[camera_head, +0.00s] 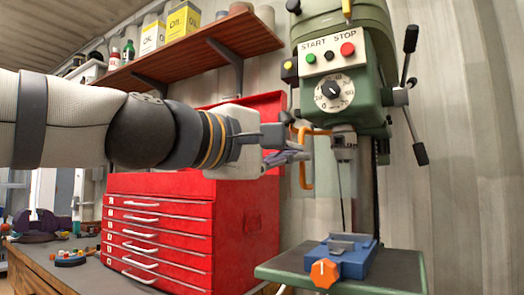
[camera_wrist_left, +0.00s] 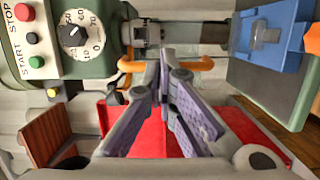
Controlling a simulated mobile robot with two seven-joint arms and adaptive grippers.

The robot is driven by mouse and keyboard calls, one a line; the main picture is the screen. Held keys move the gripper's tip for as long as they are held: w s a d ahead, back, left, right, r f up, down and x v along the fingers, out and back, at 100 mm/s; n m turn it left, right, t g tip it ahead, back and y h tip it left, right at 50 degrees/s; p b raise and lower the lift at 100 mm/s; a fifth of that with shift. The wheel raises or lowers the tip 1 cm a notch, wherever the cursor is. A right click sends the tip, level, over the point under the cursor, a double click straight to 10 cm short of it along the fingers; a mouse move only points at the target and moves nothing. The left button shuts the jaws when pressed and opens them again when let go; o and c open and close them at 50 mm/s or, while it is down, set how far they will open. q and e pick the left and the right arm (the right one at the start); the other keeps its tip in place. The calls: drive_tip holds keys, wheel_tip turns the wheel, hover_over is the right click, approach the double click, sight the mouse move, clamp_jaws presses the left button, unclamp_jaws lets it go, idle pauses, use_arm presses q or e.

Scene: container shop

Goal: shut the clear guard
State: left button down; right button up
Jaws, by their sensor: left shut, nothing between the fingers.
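The green drill press (camera_head: 345,75) stands at the right of the head view. Its clear guard (camera_head: 326,178) hangs beside the chuck and is hard to make out. An orange handle (camera_head: 306,180) shows at the guard's left side. In the wrist view the handle (camera_wrist_left: 197,63) shows on both sides of my fingers. My left gripper (camera_head: 303,154) is shut and empty, with its tips at or very near the handle; I cannot tell whether they touch. In the wrist view the tips (camera_wrist_left: 163,62) overlap the handle's middle and hide part of it. My right gripper is not in view.
A red tool chest (camera_head: 165,232) stands behind and below my left arm. A wooden shelf (camera_head: 190,52) with bottles and cans is above it. The blue vise (camera_head: 345,258) with an orange knob sits on the drill table (camera_head: 395,280). Black feed levers stick out at the right.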

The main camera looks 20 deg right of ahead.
sight(327, 151)
use_arm(q)
drive_tip(key=shift+s+d, duration=1.1)
drive_tip(key=shift+d, duration=0.15)
drive_tip(key=shift+s+d+n+t+y, duration=0.2)
drive_tip(key=shift+s+d+n+t, duration=0.15)
drive_tip(key=shift+d+t, duration=0.15)
drive_tip(key=shift+s+d+n+t+y, duration=0.25)
drive_tip(key=shift+d+n+t, duration=0.1)
drive_tip(key=shift+d+t, duration=0.15)
